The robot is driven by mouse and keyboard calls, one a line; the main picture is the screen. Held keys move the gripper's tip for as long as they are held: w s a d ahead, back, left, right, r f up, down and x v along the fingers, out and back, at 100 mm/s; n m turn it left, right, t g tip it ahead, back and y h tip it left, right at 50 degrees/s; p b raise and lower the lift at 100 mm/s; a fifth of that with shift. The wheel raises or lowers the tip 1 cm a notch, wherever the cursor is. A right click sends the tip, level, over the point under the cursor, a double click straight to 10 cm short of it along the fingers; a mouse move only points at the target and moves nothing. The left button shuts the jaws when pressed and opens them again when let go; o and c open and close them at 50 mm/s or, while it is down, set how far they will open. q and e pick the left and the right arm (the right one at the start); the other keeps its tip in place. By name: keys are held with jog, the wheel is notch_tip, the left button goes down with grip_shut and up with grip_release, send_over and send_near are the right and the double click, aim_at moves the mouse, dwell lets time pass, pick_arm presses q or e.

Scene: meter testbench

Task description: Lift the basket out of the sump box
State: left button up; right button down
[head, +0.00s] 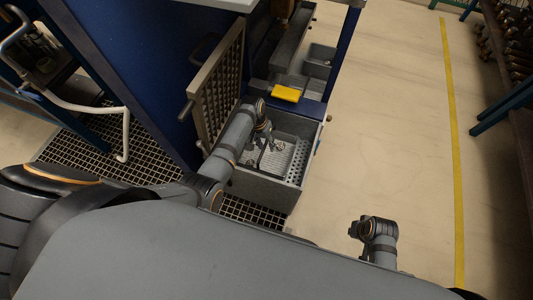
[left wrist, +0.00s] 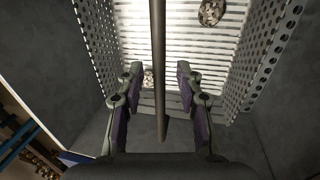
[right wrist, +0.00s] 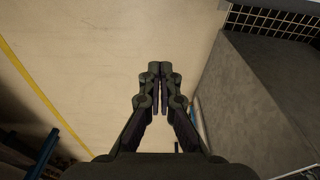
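The grey sump box (head: 258,190) stands open-topped beside the blue machine. The perforated metal basket (head: 292,163) sits inside it. In the left wrist view the basket's perforated walls (left wrist: 265,60) flank a bright slatted floor, and its bar-like handle (left wrist: 158,50) runs down the middle. My left gripper (head: 266,143) reaches into the box from above. It is open, with its fingers (left wrist: 157,85) on either side of the handle and visible gaps to it. My right gripper (head: 354,231) is out to the right, away from the box. Its fingertips (right wrist: 158,70) are together and empty.
A metal grille (head: 217,85) stands upright at the box's left, near my left arm. A yellow block (head: 286,93) lies just behind the box. Small round pieces (left wrist: 212,12) lie in the basket. The floor (head: 390,120) to the right is clear up to the yellow line.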

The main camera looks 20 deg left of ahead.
pick_arm(q)
grip_shut()
jog(key=shift+r, duration=0.1)
